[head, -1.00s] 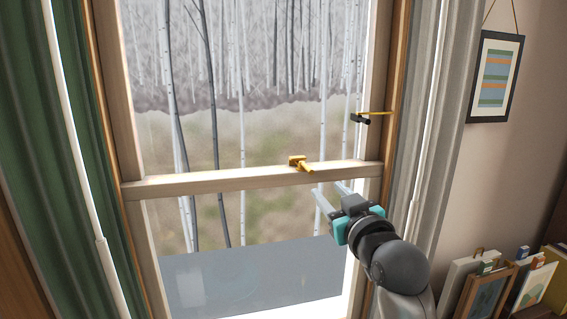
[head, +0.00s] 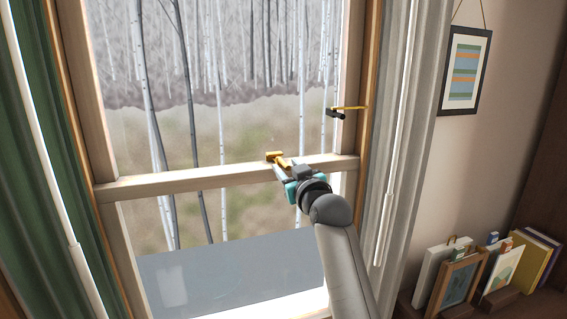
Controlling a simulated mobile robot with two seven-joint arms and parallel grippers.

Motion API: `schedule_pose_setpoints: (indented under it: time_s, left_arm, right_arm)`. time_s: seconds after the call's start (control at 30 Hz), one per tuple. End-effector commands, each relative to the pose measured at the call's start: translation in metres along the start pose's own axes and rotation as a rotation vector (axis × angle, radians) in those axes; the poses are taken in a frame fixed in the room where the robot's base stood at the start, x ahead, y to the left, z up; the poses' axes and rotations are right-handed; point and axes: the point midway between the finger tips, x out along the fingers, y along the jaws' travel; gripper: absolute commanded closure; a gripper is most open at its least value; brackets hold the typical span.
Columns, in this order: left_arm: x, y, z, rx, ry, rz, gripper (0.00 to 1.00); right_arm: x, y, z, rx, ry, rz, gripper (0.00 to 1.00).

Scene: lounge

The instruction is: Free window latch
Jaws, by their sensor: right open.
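The brass window latch (head: 274,157) sits on top of the wooden meeting rail (head: 190,180) across the middle of the window. Its short lever points right and toward me. My right gripper (head: 282,168) is at the latch, with its open fingers at or beside the lever. I cannot tell whether the fingers touch the brass, and the gripper partly hides the lever's end. My left gripper is not in view.
A black and brass fitting (head: 337,113) juts from the right window frame above the rail. A grey curtain (head: 391,150) hangs right, a green curtain (head: 50,200) left. Books and framed pictures (head: 460,280) stand on a shelf at lower right.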

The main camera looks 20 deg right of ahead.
Motion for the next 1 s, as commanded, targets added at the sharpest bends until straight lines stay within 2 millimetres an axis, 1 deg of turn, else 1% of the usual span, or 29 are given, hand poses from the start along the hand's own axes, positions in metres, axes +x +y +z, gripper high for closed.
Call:
schedule_pose_setpoints:
  time_s: [0.1,0.3,0.5,0.77,1.0]
  left_arm:
    - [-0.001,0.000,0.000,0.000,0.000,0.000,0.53]
    - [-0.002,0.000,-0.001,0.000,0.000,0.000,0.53]
    - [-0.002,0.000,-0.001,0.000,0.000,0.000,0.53]
    - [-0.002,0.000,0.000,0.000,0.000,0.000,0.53]
    - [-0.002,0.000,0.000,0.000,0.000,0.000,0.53]
  right_arm:
    - [0.013,0.000,-0.001,0.001,0.000,0.000,0.54]
    - [0.027,0.000,0.000,0.001,0.000,-0.001,0.54]
    - [0.032,0.000,0.000,0.001,0.001,0.000,0.54]
    - [0.033,0.000,0.000,0.001,0.000,0.000,0.54]
    - [0.032,0.000,0.000,0.001,0.000,-0.001,0.81]
